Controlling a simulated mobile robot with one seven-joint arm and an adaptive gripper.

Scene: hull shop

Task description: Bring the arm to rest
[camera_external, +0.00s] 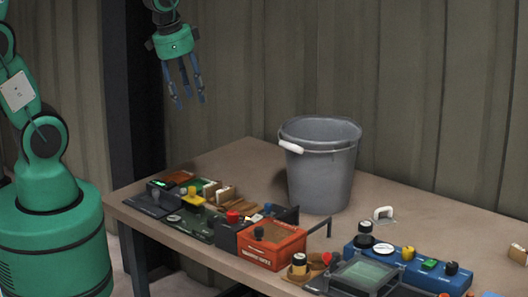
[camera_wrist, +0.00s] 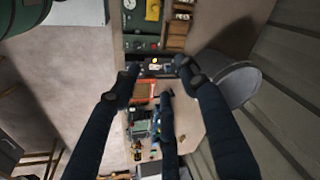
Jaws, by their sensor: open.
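My gripper (camera_external: 186,100) hangs from the green arm at the upper left of the external view, fingers pointing down. Its dark fingers are spread apart with nothing between them. It is well above the far left end of the table and touches nothing. In the wrist view the fingers of my gripper (camera_wrist: 163,85) reach in from the bottom and frame the tabletop and its panels far below. My green base and lower arm stand at the left of the external view, beside the table. The upper part of the arm is cut off by the top edge.
A brown table (camera_external: 262,165) carries a grey bucket (camera_external: 320,175) near the wall, also in the wrist view (camera_wrist: 236,84). Control panels, an orange box (camera_external: 272,250) and a blue button panel (camera_external: 420,272) line its front. A corrugated wall (camera_external: 400,75) stands behind. Air around my gripper is clear.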

